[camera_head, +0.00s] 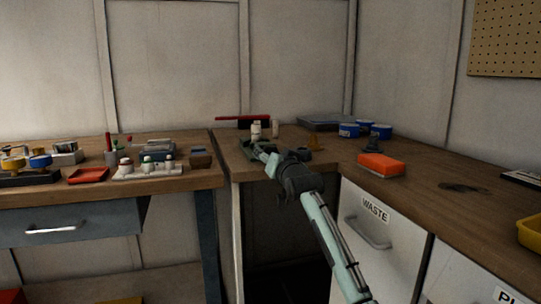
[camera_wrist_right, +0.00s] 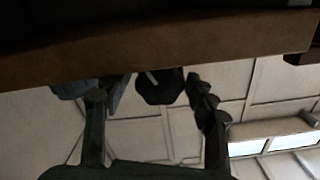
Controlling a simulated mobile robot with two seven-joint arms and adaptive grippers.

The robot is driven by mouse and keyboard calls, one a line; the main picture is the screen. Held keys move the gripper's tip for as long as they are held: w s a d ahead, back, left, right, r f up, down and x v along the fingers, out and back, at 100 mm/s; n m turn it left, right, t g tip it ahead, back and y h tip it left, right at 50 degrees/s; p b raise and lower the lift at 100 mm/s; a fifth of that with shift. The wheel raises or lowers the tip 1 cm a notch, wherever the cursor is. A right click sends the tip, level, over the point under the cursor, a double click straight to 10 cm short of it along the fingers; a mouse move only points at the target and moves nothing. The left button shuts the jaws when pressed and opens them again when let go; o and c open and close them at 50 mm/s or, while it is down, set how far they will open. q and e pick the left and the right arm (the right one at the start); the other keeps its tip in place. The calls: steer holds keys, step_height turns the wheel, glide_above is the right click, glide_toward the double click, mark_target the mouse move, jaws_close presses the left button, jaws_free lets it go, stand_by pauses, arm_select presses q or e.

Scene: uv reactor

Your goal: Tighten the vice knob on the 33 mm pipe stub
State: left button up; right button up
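My right arm reaches to the bench corner in the head view. Its gripper (camera_head: 268,160) is at the front edge of the bench, beside a small dark green fixture (camera_head: 247,149) that looks like the vice. In the right wrist view a black rounded knob (camera_wrist_right: 160,87) with a pale line lies between the two spread fingers of the right gripper (camera_wrist_right: 152,95). Gaps show on both sides of it, so the fingers do not look closed on it. The pipe stub cannot be made out for certain. My left gripper is not in view.
White containers (camera_head: 256,128) and a small brown cone (camera_head: 313,143) stand behind the gripper. An orange block (camera_head: 380,164) and blue tins (camera_head: 349,130) are on the right bench. A red tray (camera_head: 88,176) lies on the left bench. The right bench's front is mostly clear.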

steer(key=shift+o, duration=0.2)
steer(key=v, duration=1.2)
